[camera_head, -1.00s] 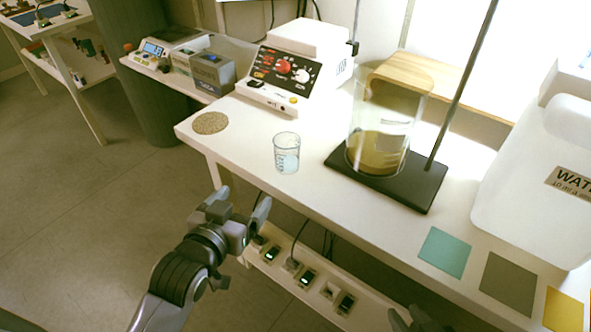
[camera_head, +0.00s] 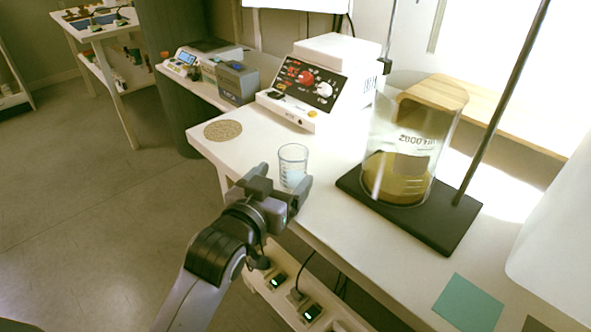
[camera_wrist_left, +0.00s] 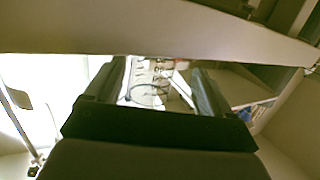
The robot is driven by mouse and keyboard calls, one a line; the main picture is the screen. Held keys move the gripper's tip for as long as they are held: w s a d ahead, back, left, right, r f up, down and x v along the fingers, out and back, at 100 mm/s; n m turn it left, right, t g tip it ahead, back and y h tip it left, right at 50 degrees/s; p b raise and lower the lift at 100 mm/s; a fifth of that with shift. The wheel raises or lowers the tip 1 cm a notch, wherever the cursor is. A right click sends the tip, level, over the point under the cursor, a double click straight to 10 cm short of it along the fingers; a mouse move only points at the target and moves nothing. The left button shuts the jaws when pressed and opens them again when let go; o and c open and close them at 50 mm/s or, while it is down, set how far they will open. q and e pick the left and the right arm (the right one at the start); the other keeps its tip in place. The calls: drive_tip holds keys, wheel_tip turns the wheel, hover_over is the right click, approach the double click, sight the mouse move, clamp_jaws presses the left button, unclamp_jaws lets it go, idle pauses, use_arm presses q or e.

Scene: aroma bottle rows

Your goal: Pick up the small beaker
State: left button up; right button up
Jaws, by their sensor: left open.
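The small beaker (camera_head: 292,160) is clear glass with pale markings and stands upright on the white table near its front edge. My left gripper (camera_head: 281,186) is open and empty in front of the beaker. From the head camera it overlaps the beaker's lower part, so I cannot tell whether they touch. My right gripper is not in view.
A large glass beaker (camera_head: 405,150) with brown liquid stands on a black stand base (camera_head: 440,228) to the right. A white instrument (camera_head: 318,80) is behind. A round cork mat (camera_head: 222,130) lies left. A teal square (camera_head: 467,303) lies at front right.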

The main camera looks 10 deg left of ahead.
sight(297, 167)
use_arm(q)
drive_tip(key=shift+d+b+x, duration=0.2)
drive_tip(key=shift+b+x, duration=0.2)
drive_tip(key=shift+x, duration=1)
drive_tip(key=shift+d+b+x, duration=0.2)
drive_tip(key=shift+b+x, duration=0.2)
drive_tip(key=shift+x, duration=1)
drive_tip(key=c, duration=1.1)
